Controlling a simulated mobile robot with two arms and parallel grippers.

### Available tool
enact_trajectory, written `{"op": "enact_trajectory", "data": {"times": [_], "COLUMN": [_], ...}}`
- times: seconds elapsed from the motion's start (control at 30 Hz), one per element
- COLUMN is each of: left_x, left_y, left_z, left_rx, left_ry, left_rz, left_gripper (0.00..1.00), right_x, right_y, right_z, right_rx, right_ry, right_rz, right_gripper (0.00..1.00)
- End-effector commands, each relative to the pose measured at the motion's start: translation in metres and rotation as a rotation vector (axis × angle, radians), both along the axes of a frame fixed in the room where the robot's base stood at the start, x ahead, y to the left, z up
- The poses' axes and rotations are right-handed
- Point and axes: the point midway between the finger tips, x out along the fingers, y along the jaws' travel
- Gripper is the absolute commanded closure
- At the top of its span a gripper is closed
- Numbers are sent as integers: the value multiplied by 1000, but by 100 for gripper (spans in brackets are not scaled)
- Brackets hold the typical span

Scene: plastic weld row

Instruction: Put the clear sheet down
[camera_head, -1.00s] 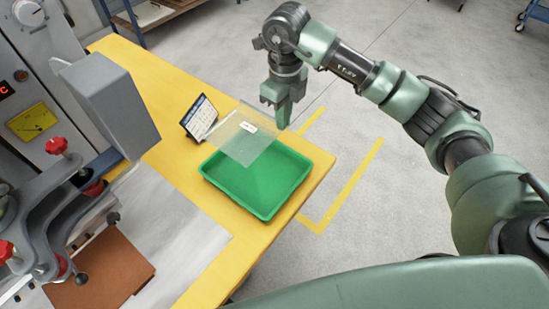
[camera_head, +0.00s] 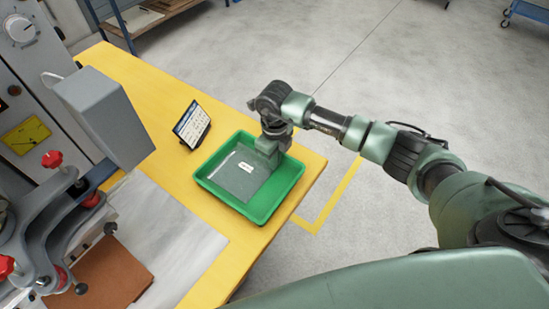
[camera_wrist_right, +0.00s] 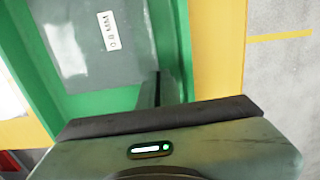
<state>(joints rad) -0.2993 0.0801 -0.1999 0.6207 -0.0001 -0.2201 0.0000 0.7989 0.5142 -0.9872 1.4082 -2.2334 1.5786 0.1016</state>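The clear sheet (camera_head: 236,178), with a small white label, is inside the green tray (camera_head: 263,212), low and close to its floor. It also shows in the wrist view (camera_wrist_right: 75,40), where the label reads 0.8 MM. My right gripper (camera_head: 268,153) is over the tray's far right part, pointing down at the sheet's edge. In the wrist view the fingers (camera_wrist_right: 159,88) are close together at the sheet's corner and look shut on it. I cannot tell whether the sheet's whole underside touches the tray. My left gripper is not in view.
The tray sits near the right edge of the yellow table (camera_head: 165,125). A small display stand (camera_head: 192,124) is just behind it. A grey machine with red knobs (camera_head: 52,159) and a brown board (camera_head: 112,277) are at left.

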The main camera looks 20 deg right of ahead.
Motion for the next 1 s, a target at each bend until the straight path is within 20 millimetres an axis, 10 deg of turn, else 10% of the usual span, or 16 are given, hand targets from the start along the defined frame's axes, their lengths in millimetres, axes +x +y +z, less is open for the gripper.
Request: {"op": "enact_trajectory", "data": {"times": [0.23, 0.33, 0.77, 1.0], "left_x": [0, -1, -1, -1], "left_y": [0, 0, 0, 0], "left_z": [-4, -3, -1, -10], "left_rx": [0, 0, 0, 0], "left_ry": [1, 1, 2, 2], "left_rz": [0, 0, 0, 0], "left_gripper": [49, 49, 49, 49], "right_x": [0, 0, 1, 2], "right_y": [0, 0, 0, -1], "right_z": [-3, -2, 5, 50], "right_rx": [1, 1, 1, 1], "right_ry": [-1, -1, -3, -7], "right_rz": [0, 0, 0, 2], "right_gripper": [100, 75, 75, 75]}}
